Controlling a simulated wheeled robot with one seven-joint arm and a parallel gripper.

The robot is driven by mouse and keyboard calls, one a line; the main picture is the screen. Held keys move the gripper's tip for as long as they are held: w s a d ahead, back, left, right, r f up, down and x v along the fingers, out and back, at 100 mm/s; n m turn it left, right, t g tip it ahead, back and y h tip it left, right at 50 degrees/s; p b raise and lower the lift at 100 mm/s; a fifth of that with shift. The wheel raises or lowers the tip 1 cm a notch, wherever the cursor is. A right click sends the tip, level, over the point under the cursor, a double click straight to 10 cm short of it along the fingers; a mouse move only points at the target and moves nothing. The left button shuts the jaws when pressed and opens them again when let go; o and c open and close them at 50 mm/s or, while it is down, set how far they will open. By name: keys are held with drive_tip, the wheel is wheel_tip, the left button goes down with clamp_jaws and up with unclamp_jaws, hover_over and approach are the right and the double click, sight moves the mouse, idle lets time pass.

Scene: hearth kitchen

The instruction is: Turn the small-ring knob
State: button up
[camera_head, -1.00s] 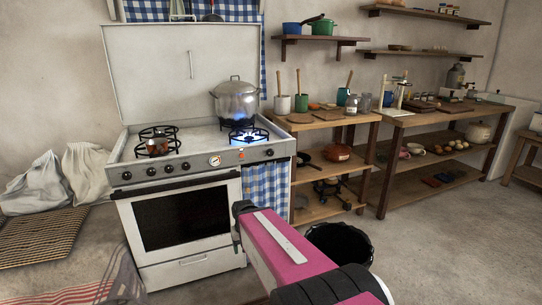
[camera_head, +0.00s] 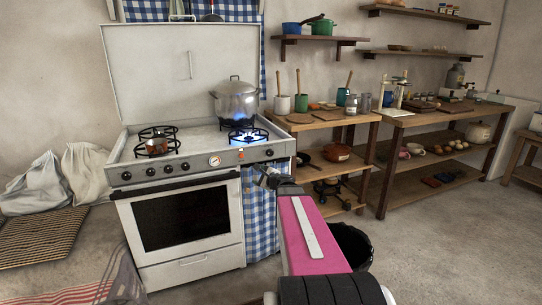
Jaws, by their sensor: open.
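The rightmost knob (camera_head: 269,152) is near the panel's right end. I cannot tell by markings which is the small-ring knob. My gripper (camera_head: 264,178) is in front of the stove's right end, a little below the rightmost knob in the picture. It is open, seen small and from behind, and nothing shows in it. Contact with the stove is not visible.
Blue flames burn at the front right ring (camera_head: 248,135) and under a lidded pot (camera_head: 236,100). A checked curtain (camera_head: 261,215) hangs beside the oven door. A wooden shelf (camera_head: 318,122) and black bin (camera_head: 352,243) are right.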

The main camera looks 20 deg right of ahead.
sight(271, 154)
drive_tip(key=w+d+r+m+t+h, duration=0.2)
drive_tip(key=d+r+m+t+h, duration=0.15)
drive_tip(key=d+m, duration=0.55)
drive_tip(key=shift+n+g+h, duration=0.3)
drive_tip(key=shift+g+h, duration=0.05)
drive_tip(key=shift+h, duration=0.1)
drive_tip(key=w, duration=1)
drive_tip(key=shift+w+d+r, duration=0.2)
drive_tip(key=shift+d+r, duration=0.05)
drive_tip(key=shift+d, duration=0.15)
drive_tip(key=c, duration=0.9)
